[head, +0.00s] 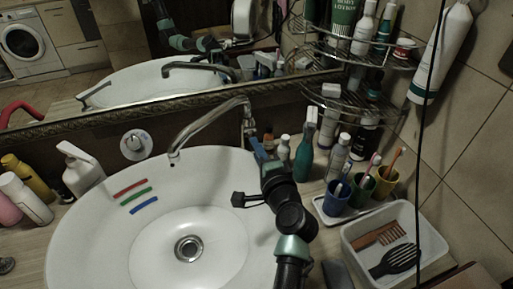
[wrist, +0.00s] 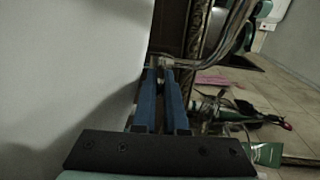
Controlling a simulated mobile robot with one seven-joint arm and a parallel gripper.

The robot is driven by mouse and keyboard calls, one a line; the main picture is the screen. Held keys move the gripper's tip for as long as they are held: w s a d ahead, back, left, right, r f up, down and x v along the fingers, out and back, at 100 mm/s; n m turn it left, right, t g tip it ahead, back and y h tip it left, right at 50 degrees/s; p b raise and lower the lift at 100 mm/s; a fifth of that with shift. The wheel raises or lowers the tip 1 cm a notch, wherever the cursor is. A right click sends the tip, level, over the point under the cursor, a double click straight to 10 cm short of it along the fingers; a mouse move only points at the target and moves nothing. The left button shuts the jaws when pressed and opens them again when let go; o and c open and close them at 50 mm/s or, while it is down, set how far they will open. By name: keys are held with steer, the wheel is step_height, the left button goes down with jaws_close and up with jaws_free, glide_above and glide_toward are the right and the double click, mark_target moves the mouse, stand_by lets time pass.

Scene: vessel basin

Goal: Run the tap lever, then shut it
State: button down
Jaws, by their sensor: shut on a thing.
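The chrome tap (head: 205,122) stands at the back of the white basin (head: 85,235), its spout reaching left over the bowl. No water stream shows under the spout. My gripper (head: 252,143) is at the right side of the tap's base, with its blue fingers pointing up towards it. In the wrist view my gripper (wrist: 164,68) has its fingertips close together on a small pale metal end, which looks like the tap lever (wrist: 162,62). The fingers and arm largely hide the lever in the head view. The tap's tubing also shows in the wrist view (wrist: 235,30).
Red, green and blue strips (head: 137,195) lie on the basin's left inside. Bottles and cups, including a blue cup (head: 335,202), crowd the right counter, close to my arm. A white tray (head: 350,243) holds a comb and brush. A wire shelf (head: 345,93) hangs above.

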mark_target(255, 135)
stand_by(0.6)
steer(key=r+p, duration=0.1)
steer(key=p, duration=0.2)
steer(key=shift+w+r+g+p, duration=0.1)
steer(key=shift+r+g+p, duration=0.1)
steer(key=shift+g+p, duration=0.2)
steer(key=r+g+p, duration=0.1)
steer(key=p, duration=0.4)
steer(key=w+r+g+p, duration=0.1)
steer(key=p, duration=0.3)
steer(key=shift+a+g+h+p, duration=0.1)
steer(key=shift+g+h+p, duration=0.2)
steer(key=shift+h+p, duration=0.1)
steer(key=shift+w+r+g+p, duration=0.1)
steer(key=shift+g+p, duration=0.3)
steer(key=shift+p, duration=0.4)
steer(key=shift+f, duration=0.2)
steer(key=c, duration=1.2)
jaws_free()
steer(key=shift+c, duration=0.2)
